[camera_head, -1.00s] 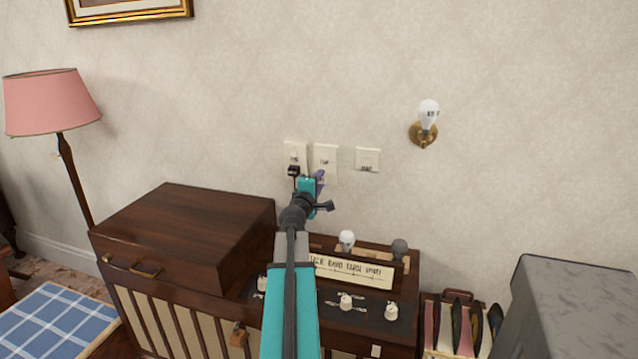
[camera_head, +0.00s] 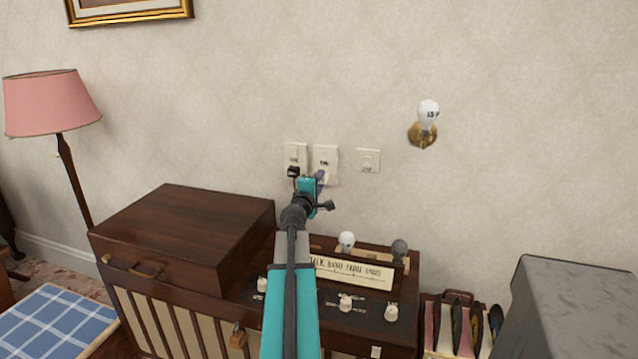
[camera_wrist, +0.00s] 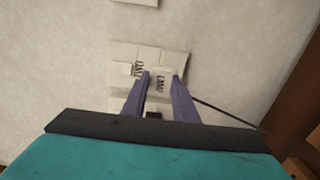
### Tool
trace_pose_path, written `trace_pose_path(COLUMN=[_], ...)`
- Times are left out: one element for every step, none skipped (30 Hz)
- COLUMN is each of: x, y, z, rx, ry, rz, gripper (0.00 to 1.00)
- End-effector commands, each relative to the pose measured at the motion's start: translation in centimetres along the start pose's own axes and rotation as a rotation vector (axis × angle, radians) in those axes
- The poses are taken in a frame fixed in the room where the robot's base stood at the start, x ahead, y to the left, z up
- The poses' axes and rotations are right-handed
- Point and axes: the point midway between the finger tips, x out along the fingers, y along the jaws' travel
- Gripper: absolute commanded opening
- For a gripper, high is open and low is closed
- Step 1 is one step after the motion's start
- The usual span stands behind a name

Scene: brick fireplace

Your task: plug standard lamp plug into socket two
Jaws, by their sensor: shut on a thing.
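My gripper (camera_wrist: 162,80) has two purple fingers, shut on a cream plug (camera_wrist: 160,83) with dark lettering that seems to read LAMP. A thin dark cord runs from it to the right in the wrist view. The plug is at the middle wall plate (camera_wrist: 174,59); I cannot tell whether it is seated. In the head view my gripper (camera_head: 318,178) is at the lower part of this middle plate (camera_head: 325,153) and its arm hides the plug. A black plug (camera_head: 293,171) is at the lower part of the left plate (camera_head: 295,151), and shows dark in the wrist view (camera_wrist: 153,115).
A third plate (camera_head: 368,160) is to the right, below a wall bulb (camera_head: 428,112). A wooden cabinet with a raised box (camera_head: 180,235), knobs and a lettered sign (camera_head: 350,271) stands below. The pink standard lamp (camera_head: 50,103) is far left, a grey block (camera_head: 575,300) right.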

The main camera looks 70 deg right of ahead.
Motion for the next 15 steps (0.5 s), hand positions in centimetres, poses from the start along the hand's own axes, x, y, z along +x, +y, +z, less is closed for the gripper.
trace_pose_path(x=[0.11,0.15,0.2,0.24,0.28,0.33,0.37,0.41,0.46,0.5,0.54,0.59,0.63,0.67,0.72], y=[0.01,0.01,0.01,0.01,0.01,0.01,0.01,0.01,0.01,0.01,0.01,0.01,0.01,0.01,0.01], z=[0.0,0.0,0.0,0.0,0.0,0.0,0.0,-0.01,0.0,0.0,-0.01,-0.01,-0.01,-0.01,-0.01], rx=[0.0,0.0,0.0,0.0,0.0,0.0,0.0,0.0,0.0,0.0,0.0,0.0,0.0,0.0,0.0], ry=[0.0,0.0,0.0,0.0,0.0,0.0,0.0,0.0,0.0,0.0,0.0,0.0,0.0,0.0,0.0], rz=[0.0,0.0,0.0,0.0,0.0,0.0,0.0,0.0,0.0,0.0,0.0,0.0,0.0,0.0,0.0], gripper=[0.0,0.0,0.0,0.0,0.0,0.0,0.0,0.0,0.0,0.0,0.0,0.0,0.0,0.0,0.0])
